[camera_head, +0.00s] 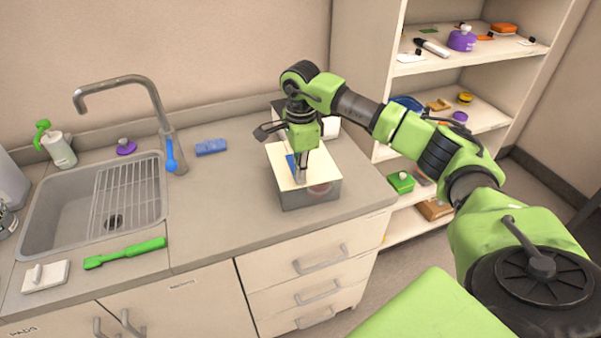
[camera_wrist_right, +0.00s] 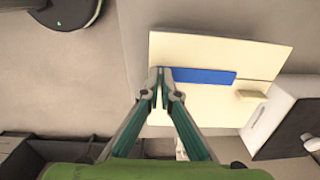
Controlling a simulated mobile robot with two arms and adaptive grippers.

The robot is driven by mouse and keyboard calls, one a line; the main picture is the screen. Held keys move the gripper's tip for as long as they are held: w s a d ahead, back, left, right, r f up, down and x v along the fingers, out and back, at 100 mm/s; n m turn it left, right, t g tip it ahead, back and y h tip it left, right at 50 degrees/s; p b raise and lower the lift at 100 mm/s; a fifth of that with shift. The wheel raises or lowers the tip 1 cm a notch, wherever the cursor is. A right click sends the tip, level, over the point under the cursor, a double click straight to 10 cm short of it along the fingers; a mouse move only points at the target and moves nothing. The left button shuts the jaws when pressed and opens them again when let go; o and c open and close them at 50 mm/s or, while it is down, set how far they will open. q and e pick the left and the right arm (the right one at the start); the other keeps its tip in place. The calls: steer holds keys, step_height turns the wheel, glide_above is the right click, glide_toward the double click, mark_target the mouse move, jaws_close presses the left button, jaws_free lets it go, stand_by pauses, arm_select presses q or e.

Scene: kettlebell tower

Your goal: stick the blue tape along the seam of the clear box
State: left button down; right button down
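The clear box (camera_head: 309,195) stands on the counter near its right end, with a flat cream lid (camera_head: 325,170) on top. The lid also shows in the right wrist view (camera_wrist_right: 205,105). The blue tape (camera_wrist_right: 205,76) is a straight strip over the lid; its far part shows beside the fingers in the head view (camera_head: 291,164). My right gripper (camera_head: 300,181) points down over the lid. Its fingertips (camera_wrist_right: 161,72) are together at one end of the tape and appear to pinch it. Whether the tape touches the lid is unclear. My left gripper is not in view.
A blue block-like item (camera_head: 211,147) lies on the counter to the left. A white object (camera_head: 331,127) stands behind the box. Shelves (camera_head: 450,65) are at right.

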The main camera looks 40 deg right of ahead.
steer(key=shift+s+f, duration=0.1)
steer(key=shift+f, duration=0.05)
steer(key=c, duration=2.2)
jaws_free()
step_height(320, 180, up, 12)
steer(key=shift+r, duration=0.1)
